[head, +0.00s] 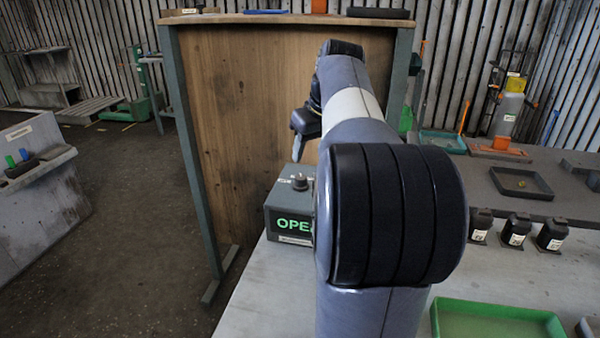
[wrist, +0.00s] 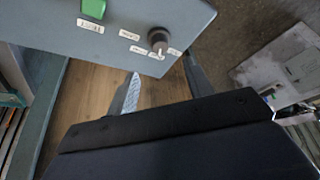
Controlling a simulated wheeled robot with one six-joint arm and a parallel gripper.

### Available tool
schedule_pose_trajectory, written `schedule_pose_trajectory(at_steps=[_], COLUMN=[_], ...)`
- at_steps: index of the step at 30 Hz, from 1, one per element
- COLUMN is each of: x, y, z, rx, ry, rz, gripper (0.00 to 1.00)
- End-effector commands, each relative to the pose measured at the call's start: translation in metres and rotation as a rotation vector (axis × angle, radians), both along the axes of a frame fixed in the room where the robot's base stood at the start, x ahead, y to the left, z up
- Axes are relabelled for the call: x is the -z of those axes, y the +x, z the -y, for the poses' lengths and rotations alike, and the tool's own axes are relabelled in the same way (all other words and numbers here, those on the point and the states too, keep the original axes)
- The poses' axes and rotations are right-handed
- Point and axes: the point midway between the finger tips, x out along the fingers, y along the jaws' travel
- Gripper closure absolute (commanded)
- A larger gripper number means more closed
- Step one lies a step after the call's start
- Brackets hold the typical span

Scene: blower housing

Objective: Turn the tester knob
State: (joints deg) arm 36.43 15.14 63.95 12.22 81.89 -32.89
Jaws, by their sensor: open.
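The tester is a grey box (head: 287,222) on the bench's left edge in the head view, with a lit green display reading "OPE", the rest hidden behind my arm. Its dark round knob (head: 300,182) stands on top. In the wrist view the tester's top panel (wrist: 120,50) fills the upper part, with the knob (wrist: 158,38) near its lower right edge, several white labels around it and a green button (wrist: 94,9) to the left. My gripper (wrist: 162,68) is open and empty, its fingertips apart, short of the knob in the picture. In the head view my gripper (head: 299,152) is above the knob.
A wooden panel in a grey-green frame (head: 245,110) stands close behind the tester. To the right are black labelled blocks (head: 516,229), a green tray (head: 497,322) and a dark tray (head: 521,182). The floor on the left is open.

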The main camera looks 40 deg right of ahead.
Motion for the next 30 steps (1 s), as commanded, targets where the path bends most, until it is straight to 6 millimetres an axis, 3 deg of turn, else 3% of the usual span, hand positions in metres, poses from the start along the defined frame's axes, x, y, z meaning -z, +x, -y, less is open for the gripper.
schedule_pose_trajectory(at_steps=[6, 12, 18, 26, 30], x=[0.043, 0.071, 0.082, 0.083, 0.083], y=[0.016, 0.028, 0.033, 0.034, 0.034], z=[0.0, 0.001, 0.001, 0.001, 0.001], rx=[-0.001, 0.0, 0.0, 0.001, 0.001], ry=[0.003, 0.002, 0.001, 0.0, 0.0], rz=[-0.004, -0.004, -0.002, -0.001, -0.001], gripper=[0.51, 0.51, 0.51, 0.51, 0.62])
